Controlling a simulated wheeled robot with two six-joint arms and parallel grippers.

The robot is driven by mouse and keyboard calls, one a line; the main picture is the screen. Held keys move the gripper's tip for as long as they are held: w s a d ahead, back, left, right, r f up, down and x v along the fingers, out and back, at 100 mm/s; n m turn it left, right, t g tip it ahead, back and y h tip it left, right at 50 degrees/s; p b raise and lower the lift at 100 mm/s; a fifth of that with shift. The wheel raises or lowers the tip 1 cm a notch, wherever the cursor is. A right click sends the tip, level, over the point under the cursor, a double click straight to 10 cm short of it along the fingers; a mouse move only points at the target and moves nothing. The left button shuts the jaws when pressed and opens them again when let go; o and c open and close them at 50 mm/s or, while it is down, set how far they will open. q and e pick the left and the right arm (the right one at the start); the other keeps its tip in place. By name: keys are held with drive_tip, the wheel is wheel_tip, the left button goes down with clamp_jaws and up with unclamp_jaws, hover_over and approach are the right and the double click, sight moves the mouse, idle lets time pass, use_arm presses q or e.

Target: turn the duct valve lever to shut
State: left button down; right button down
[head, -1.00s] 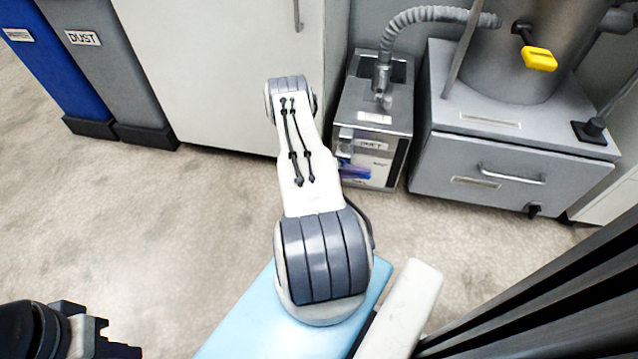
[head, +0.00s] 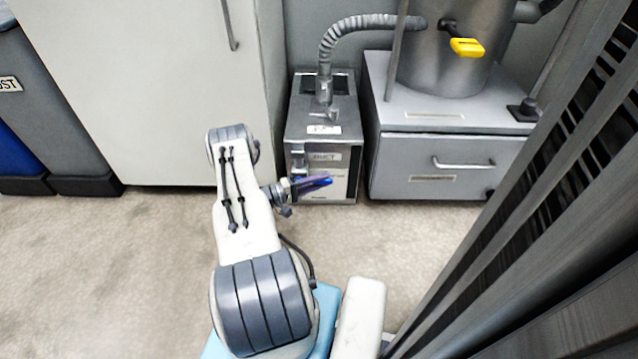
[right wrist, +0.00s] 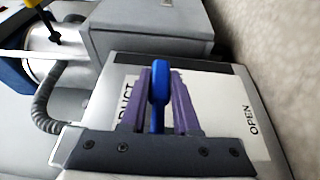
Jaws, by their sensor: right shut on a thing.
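The duct valve is a grey metal box (head: 348,125) with a DUCT label on its front, standing on the floor against the back wall. In the right wrist view its front carries a pale plate (right wrist: 225,95) printed DUCT and OPEN. A blue lever (right wrist: 158,97) stands in front of that plate, between the purple fingers. My right gripper (right wrist: 165,75) is shut on this lever, which lies lengthwise between the fingers. In the head view my right gripper (head: 314,184) is at the box's lower front, and the lever blends with its fingers. My left gripper is not in view.
A ribbed hose (head: 343,32) rises from the box to a metal cylinder with a yellow handle (head: 467,47). A grey drawer unit (head: 440,150) stands close on the right, a white cabinet (head: 145,90) on the left. The floor (head: 110,270) in front is clear.

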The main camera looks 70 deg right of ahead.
drive_tip(key=shift+d+r, duration=0.1)
drive_tip(key=c, duration=0.7)
unclamp_jaws()
drive_tip(key=shift+o, duration=0.2)
drive_tip(key=p+v, duration=0.3)
drive_tip(key=v, duration=0.7)
drive_tip(key=shift+w, duration=0.2)
